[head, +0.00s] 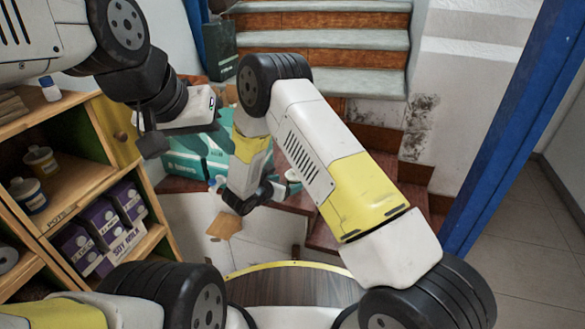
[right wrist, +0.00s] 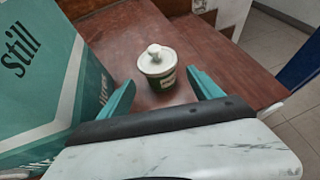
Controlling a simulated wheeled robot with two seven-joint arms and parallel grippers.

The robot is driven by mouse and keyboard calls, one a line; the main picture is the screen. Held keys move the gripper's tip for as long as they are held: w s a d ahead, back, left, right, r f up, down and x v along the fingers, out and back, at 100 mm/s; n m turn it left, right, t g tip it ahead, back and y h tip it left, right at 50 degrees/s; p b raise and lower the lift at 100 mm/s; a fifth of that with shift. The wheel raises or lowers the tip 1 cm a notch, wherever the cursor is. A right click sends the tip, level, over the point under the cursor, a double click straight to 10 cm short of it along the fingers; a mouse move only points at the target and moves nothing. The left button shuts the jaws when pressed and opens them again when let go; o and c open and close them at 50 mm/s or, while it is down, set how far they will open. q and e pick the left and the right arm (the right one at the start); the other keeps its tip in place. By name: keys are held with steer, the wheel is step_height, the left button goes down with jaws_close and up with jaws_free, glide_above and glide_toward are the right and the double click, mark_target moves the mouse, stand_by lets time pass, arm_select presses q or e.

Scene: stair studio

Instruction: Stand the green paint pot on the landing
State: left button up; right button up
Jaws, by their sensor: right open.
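The green paint pot (right wrist: 158,68), with a white lid and knob, stands upright on a reddish-brown wooden surface (right wrist: 122,45) in the right wrist view. My right gripper (right wrist: 164,91) is open, its teal fingers on either side of the near edge of the pot and apart from it. In the head view my right gripper (head: 250,203) hangs low at the centre; its fingers are hard to make out. A small part of the pot (head: 293,176) shows beside it. My left gripper (head: 150,130) is at the upper left, near the shelf; its jaw opening is unclear.
Teal-and-white boxes (head: 185,160) stand close to the left of the pot; one (right wrist: 38,70) fills the right wrist view's left side. A shelf (head: 75,215) with pots and soy milk cartons is at left. Stairs (head: 320,60) rise behind. A blue post (head: 500,140) stands at right.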

steer(key=v, duration=0.5)
steer(key=s+d+r+m+g, duration=0.4)
steer(key=s+d+r+m, duration=0.1)
steer(key=d+r+m, duration=0.4)
steer(key=s+d+r+m+g, duration=0.3)
steer(key=s+d+r+m, duration=0.25)
steer(key=d+r, duration=0.5)
steer(key=s+r+m+t+y, duration=0.2)
steer(key=s+r+m+y, duration=0.6)
steer(key=s+r+m, duration=0.5)
steer(key=s+m, duration=0.2)
steer(key=s, duration=0.1)
steer(key=shift+s+r+y, duration=0.25)
steer(key=shift+s+y, duration=0.05)
steer(key=shift+s, duration=0.05)
